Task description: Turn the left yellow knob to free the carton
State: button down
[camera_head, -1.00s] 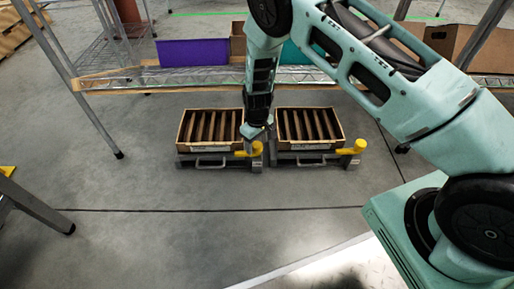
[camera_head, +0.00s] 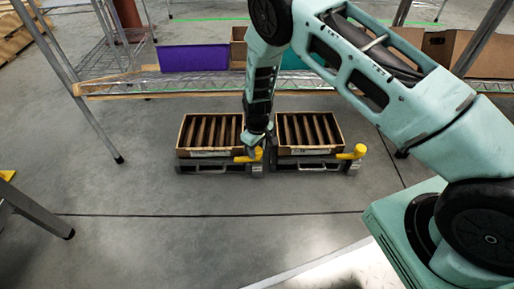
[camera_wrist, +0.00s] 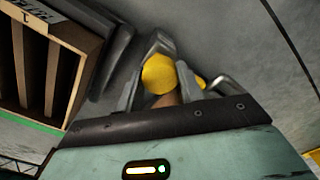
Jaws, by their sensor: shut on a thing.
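The left yellow knob (camera_head: 248,156) sits at the right front corner of the left carton's base. In the wrist view the yellow knob (camera_wrist: 158,74) lies between my two grey fingers. My gripper (camera_head: 257,146) reaches down onto it from above and is shut on it; the fingers partly hide it. Part of this carton (camera_wrist: 50,60) also shows at the left of the wrist view.
A matching right carton (camera_head: 309,132) with its own yellow knob (camera_head: 352,153) stands close to the right of my gripper. Behind is a wire shelf (camera_head: 130,83) with a purple bin (camera_head: 193,58). The floor in front is clear.

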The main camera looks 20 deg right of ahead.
jog(key=n+p, duration=0.1)
jog(key=n, duration=0.1)
jog(key=n+p, duration=0.1)
jog(key=p, duration=0.1)
jog(key=shift+r+n, duration=0.2)
jog(key=shift+n, duration=0.2)
jog(key=n+p, duration=0.3)
jog(key=n, duration=0.1)
jog(key=shift+f+n, duration=0.1)
jog(key=shift+n, duration=0.2)
jog(key=n+p, duration=0.1)
jog(key=n, duration=0.3)
jog(key=shift+n, duration=0.3)
jog(key=shift+f+n+p, duration=0.1)
jog(key=shift+n+p, duration=0.5)
jog(key=shift+n, duration=1.5)
jog(key=c, duration=0.9)
grip_release()
notch_tip(320, 180, up, 17)
jog(key=p, duration=0.7)
jog(key=shift+r, duration=0.2)
